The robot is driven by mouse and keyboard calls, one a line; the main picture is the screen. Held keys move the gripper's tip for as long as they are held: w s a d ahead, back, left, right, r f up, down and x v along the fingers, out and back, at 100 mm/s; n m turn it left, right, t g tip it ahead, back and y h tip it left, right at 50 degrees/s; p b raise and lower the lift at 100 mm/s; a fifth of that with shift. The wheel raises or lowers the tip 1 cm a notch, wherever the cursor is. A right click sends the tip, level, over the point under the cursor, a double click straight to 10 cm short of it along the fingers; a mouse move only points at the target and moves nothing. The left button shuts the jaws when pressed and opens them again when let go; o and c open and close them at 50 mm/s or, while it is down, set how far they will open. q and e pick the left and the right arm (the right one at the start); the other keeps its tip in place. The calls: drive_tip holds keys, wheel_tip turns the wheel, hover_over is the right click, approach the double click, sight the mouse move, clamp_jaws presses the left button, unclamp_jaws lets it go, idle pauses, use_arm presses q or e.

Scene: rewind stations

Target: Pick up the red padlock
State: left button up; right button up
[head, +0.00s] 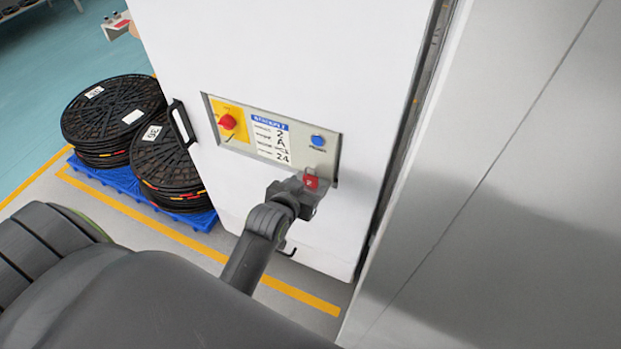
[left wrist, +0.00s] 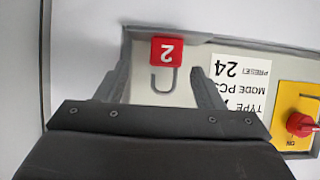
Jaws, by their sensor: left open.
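The red padlock (head: 311,182) is at the lower right of the control panel on the white cabinet. My left gripper (head: 309,190) is at the panel, right by the padlock. In the left wrist view its two fingers (left wrist: 162,80) are apart, one on each side of the padlock's shackle, and I see no clear contact. My right gripper is not in view.
The panel (head: 243,147) carries a red rotary switch (head: 228,121) on a yellow plate, a label and a blue button (head: 318,140). A black handle (head: 182,123) sticks out at the cabinet's left edge. Black reels (head: 112,112) stand on a blue pallet (head: 119,181). A grey wall fills the right.

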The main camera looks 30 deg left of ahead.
sight(309, 180)
use_arm(q)
drive_tip(key=shift+a+p+x, duration=0.2)
drive_tip(key=shift+x, duration=1.15)
drive_tip(key=shift+a+p+x, duration=0.2)
drive_tip(key=shift+x, duration=1.15)
drive_tip(key=shift+c, duration=0.4)
drive_tip(key=c, duration=1)
